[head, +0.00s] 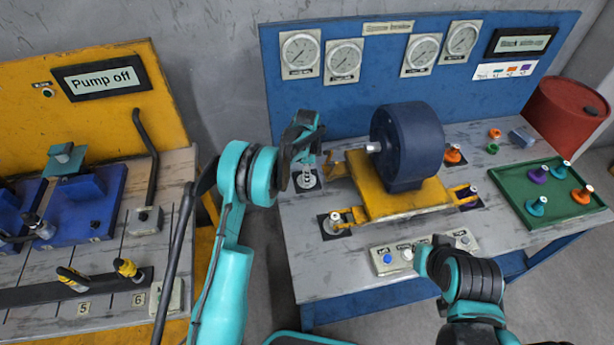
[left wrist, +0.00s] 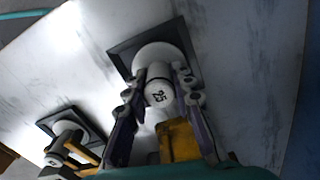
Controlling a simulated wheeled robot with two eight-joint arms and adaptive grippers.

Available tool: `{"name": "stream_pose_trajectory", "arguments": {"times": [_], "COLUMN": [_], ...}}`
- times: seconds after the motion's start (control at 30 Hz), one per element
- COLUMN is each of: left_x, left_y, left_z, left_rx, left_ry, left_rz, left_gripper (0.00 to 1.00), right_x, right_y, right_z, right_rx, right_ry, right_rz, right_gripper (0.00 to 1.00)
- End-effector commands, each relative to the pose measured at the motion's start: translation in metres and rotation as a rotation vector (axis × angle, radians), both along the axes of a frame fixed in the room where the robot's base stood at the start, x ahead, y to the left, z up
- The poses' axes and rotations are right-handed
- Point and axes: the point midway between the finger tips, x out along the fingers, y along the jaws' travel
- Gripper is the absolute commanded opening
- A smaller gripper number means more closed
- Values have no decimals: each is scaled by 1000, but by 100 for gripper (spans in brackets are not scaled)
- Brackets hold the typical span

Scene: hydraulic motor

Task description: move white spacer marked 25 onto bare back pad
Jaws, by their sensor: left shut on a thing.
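The white spacer marked 25 (left wrist: 158,92) is between the fingers of my left gripper (left wrist: 155,85) in the left wrist view, with its number facing the camera. A dark square pad (left wrist: 185,37) lies directly behind it. I cannot tell whether the spacer touches the pad. In the head view my left gripper (head: 308,150) points down over the back left pad (head: 316,184) beside the yellow motor base (head: 385,205), and the spacer is partly covered. My right gripper (head: 433,258) is near the table's front edge; its fingers are not clear.
A dark blue motor (head: 415,140) stands on the yellow base. The front left pad (head: 322,220) holds another white piece. A button panel (head: 385,268) lies at the front edge. A green tray (head: 520,200) with coloured knobs is at right. Gauges hang on the blue back panel (head: 375,95).

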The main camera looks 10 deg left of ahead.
Motion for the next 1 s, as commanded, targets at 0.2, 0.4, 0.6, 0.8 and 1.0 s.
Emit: {"name": "stream_pose_trajectory", "arguments": {"times": [0.2,0.4,0.6,0.8,1.0], "left_x": [0,0,0,0,0], "left_y": [0,0,0,0,0], "left_z": [0,-1,-1,11,53], "left_rx": [0,0,0,0,0], "left_ry": [0,0,0,0,0], "left_rz": [0,0,0,0,0], "left_gripper": [0,44,44,44,44], "right_x": [0,0,0,0,0], "right_y": [0,0,0,0,0], "right_z": [0,-1,-1,5,19], "right_rx": [0,0,0,0,0], "right_ry": [0,0,0,0,0], "right_rz": [0,0,0,0,0], "right_gripper": [0,0,0,0,0]}}
